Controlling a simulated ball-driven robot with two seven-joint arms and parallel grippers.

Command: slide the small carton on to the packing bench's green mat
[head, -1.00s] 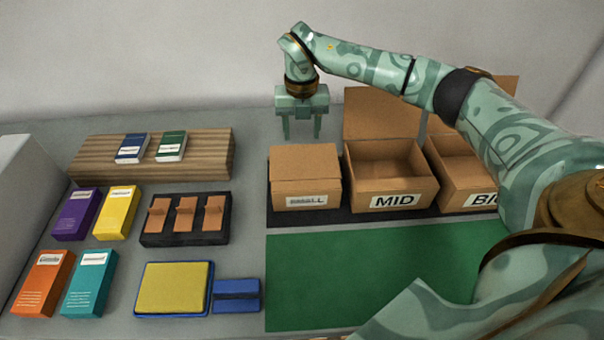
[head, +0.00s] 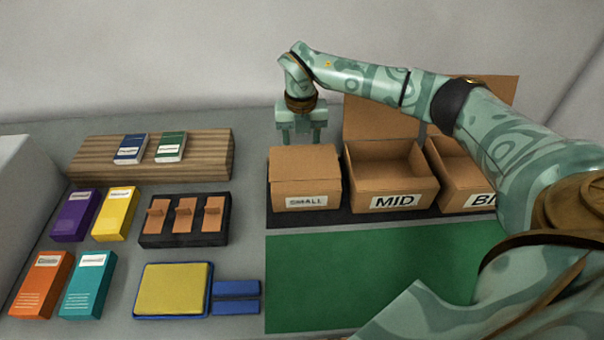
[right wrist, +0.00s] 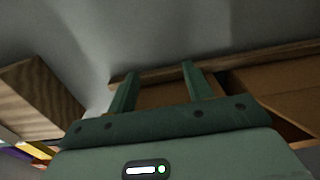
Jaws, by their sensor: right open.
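The small carton (head: 305,178) is a closed brown box labelled SMALL. It stands on the dark strip behind the green mat (head: 385,270), at the left end of the carton row. The mat is bare where it shows. My right gripper (head: 301,139) is open and points down just behind the small carton. The carton's back edge hides its fingertips, so I cannot tell whether they touch it. In the right wrist view the two spread fingers (right wrist: 158,80) show with brown cardboard beyond them. My left gripper is not in view.
The open MID carton (head: 392,178) stands close to the right, its flap raised behind. The BIG carton (head: 455,178) is beyond, partly hidden by my right arm. A wooden riser (head: 205,160) with two small boxes, a black tray (head: 185,240) and a yellow pad (head: 173,288) lie left.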

